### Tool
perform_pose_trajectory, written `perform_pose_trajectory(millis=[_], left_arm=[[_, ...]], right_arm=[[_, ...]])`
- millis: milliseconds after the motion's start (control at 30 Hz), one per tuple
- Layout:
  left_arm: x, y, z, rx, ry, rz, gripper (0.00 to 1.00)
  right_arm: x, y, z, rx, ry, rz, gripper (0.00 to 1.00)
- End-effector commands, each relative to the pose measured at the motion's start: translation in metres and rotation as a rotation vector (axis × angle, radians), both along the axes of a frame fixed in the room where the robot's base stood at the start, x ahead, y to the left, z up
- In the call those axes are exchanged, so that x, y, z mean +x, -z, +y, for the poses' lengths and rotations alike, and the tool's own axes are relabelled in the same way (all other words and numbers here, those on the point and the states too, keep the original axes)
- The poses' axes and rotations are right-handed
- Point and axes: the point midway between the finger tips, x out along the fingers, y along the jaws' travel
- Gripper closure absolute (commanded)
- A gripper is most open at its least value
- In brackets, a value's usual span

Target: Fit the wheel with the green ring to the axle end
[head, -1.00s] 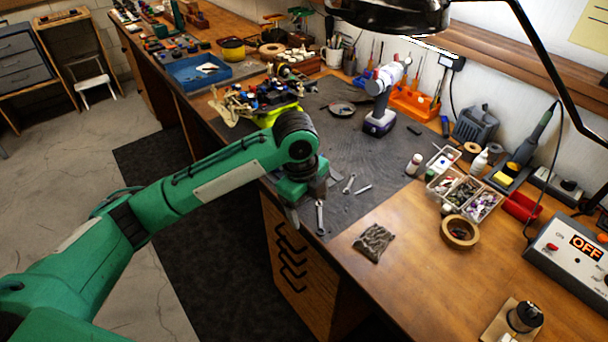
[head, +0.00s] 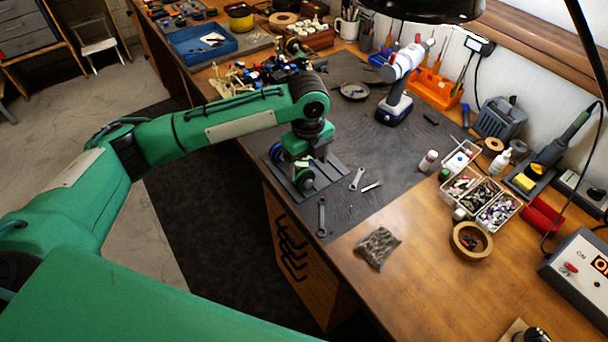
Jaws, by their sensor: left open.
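A dark wheel with a green ring (head: 305,180) stands on a grey ribbed tray (head: 332,178) at the left edge of the work mat. A second wheel with a blue ring (head: 277,152) stands just behind it on the same tray. My left gripper (head: 312,160) points down over the tray, open, just above and behind the green-ringed wheel. Its fingers are small and partly hidden, and I see no wheel between them. The racecar (head: 262,74) is at the back, partly hidden behind my left arm. I cannot make out its bare axle end. My right gripper is out of view.
A cordless driver (head: 398,88) stands behind on the mat. Parts boxes (head: 497,212), a tape roll (head: 470,241) and a bag (head: 378,247) are to the right. The mat's middle is clear.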

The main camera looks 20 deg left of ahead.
Motion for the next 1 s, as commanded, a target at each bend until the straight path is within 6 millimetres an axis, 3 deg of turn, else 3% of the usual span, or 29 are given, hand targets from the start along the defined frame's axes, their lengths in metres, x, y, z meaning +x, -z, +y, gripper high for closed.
perform_pose_trajectory(millis=[100,200,400,700,733,967,1000], left_arm=[[0.0,0.006,0.001,-0.001,0.0,-0.001,0.23],[0.0,0.018,0.004,0.001,-0.001,0.003,0.23],[0.0,0.047,0.007,0.001,0.0,0.001,0.23],[0.001,0.055,0.007,-0.001,0.001,-0.003,0.23],[0.001,0.055,0.007,0.0,0.001,-0.002,0.24],[0.001,0.055,0.007,0.0,0.001,-0.002,0.7],[0.001,0.055,0.007,0.0,0.001,-0.002,0.71]], right_arm=[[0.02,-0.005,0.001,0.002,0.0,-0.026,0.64],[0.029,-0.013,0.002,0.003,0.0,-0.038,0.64],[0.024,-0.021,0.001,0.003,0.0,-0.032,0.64],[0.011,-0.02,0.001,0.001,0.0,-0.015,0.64],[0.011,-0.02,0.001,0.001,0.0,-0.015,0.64],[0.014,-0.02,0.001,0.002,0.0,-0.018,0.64],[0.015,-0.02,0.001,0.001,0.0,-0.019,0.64]])
